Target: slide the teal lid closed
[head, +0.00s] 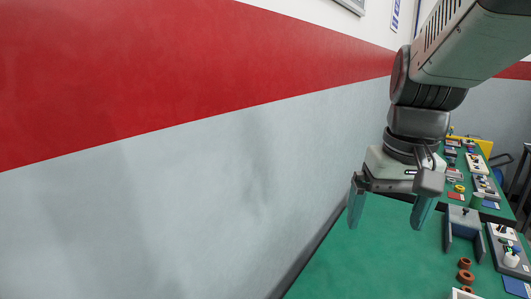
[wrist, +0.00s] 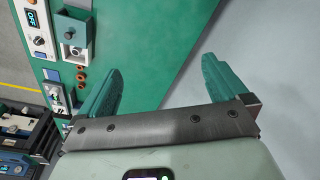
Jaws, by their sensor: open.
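My gripper (head: 386,218) hangs above the green bench, its two teal fingers spread wide with nothing between them. In the wrist view my gripper (wrist: 158,68) is also open and empty, over bare green surface and the pale wall. A grey-teal fixture (head: 463,217) with raised sides stands on the bench to the right of my gripper in the head view. In the wrist view this fixture (wrist: 74,28) is at the upper left, apart from the fingers, with a round opening on a paler block.
Several brown rings (head: 465,264) lie on the green bench (head: 375,250) near the fixture. A grey device (wrist: 36,22) with a small display stands beside the fixture. The wall (head: 180,200) runs along the bench's left side. The bench below my gripper is clear.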

